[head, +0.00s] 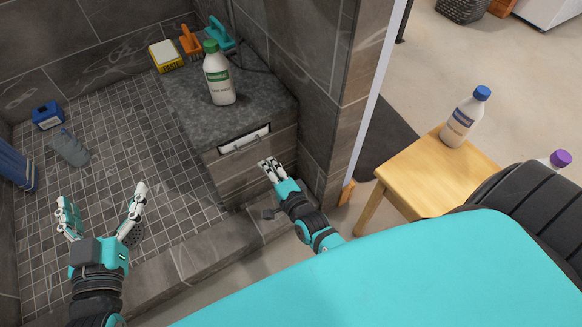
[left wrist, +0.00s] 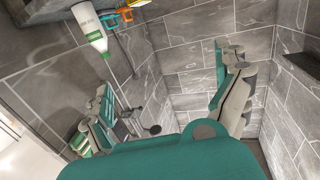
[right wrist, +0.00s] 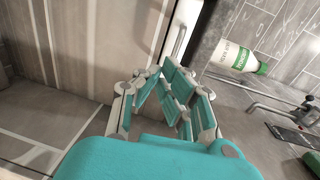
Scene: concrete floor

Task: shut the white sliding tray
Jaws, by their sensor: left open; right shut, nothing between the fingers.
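The white sliding tray (head: 259,132) sits in an opening near the top of the tiled bench's front face, with a grey bar handle (head: 238,146) across it. It appears to stick out slightly; how far is hard to tell. In the right wrist view a white edge, probably the tray (right wrist: 183,30), shows beyond the fingers. My right gripper (head: 269,164) is shut and empty, just below and right of the tray, apparently apart from it. My left gripper (head: 101,196) is open and empty over the shower floor, well left of the bench.
A white bottle with a green cap (head: 219,80) stands on the bench top (head: 190,95). A grey bottle (head: 70,148) and blue box (head: 47,115) are at left. A wooden stool (head: 420,170) holds a blue-capped bottle (head: 464,117).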

